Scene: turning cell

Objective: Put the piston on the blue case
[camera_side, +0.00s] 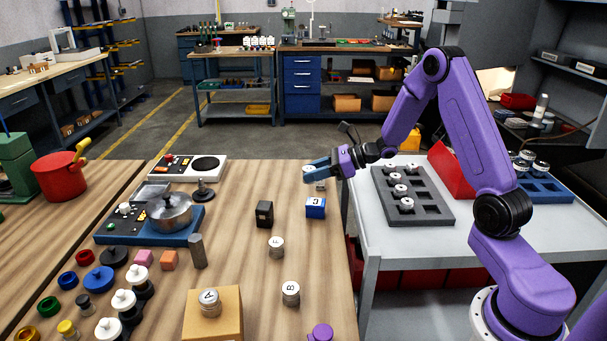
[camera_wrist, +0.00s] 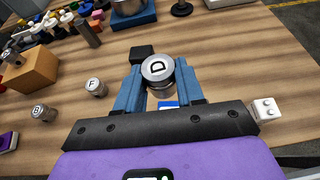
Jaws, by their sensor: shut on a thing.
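My gripper (camera_side: 317,169) is shut on a silver piston marked D (camera_wrist: 157,70), which stands upright between the blue fingers in the wrist view. In the side view only a little of this piston (camera_side: 320,186) shows under the fingers. The blue case (camera_side: 316,208), a small block with a white marked label, stands on the wooden table just below the held piston. In the wrist view the case (camera_wrist: 168,104) is mostly hidden behind the piston and fingers. I cannot tell from these views whether piston and case touch.
A black block (camera_side: 264,214) stands left of the case. Pistons F (camera_side: 276,247) and B (camera_side: 291,294) stand nearer the front, and another is on an orange box (camera_side: 228,322). A grey tray (camera_side: 437,203) with several pistons is at right. Bare wood surrounds the case's front.

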